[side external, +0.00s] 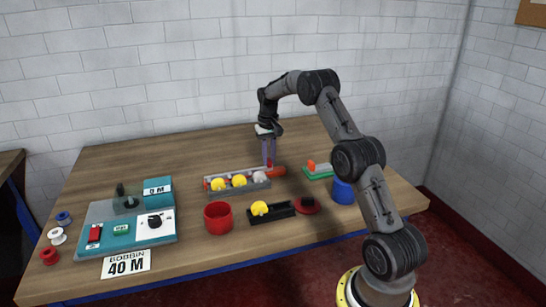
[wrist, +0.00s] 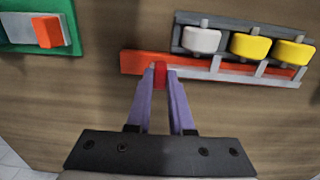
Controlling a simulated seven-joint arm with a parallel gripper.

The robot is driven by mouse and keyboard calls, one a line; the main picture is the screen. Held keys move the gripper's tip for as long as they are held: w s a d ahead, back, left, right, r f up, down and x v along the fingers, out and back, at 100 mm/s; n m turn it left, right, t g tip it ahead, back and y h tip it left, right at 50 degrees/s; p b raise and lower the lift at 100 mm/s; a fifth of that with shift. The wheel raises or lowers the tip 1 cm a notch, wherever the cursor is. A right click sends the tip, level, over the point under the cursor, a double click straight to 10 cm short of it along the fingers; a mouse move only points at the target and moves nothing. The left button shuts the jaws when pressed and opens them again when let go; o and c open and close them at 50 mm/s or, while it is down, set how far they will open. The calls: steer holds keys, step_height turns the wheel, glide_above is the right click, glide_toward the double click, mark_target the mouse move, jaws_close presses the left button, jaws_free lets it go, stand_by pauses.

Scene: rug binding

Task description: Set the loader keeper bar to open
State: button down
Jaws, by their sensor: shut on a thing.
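The loader (side external: 240,186) is a grey rack holding two yellow bobbins and one whitish bobbin in a row. It also shows at the upper right of the wrist view (wrist: 178,45). An orange-red keeper bar (wrist: 135,62) runs along its side and sticks out past the whitish-bobbin end; that end shows in the side view (side external: 279,172). A pale slotted strip (wrist: 205,75) lies along the bar. My gripper (wrist: 160,72), with purple fingers, points down and is shut on the red knob (wrist: 160,80) of the bar. It also shows in the side view (side external: 269,164).
A green base with an orange block (side external: 318,171) stands right of the loader, near a blue cup (side external: 343,190). In front are a red cup (side external: 218,218), a black holder (side external: 280,212) and a red disc (side external: 307,206). A teal machine (side external: 125,225) stands left.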

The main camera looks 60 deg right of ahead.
steer(key=c, duration=0.9)
jaws_free()
steer(key=shift+w+a+r, duration=0.1)
steer(key=shift+w+a, duration=0.1)
steer(key=shift+w, duration=0.05)
steer(key=shift+c, duration=0.2)
steer(key=shift+o, duration=0.7)
steer(key=shift+s, duration=0.1)
step_height(320, 180, up, 14)
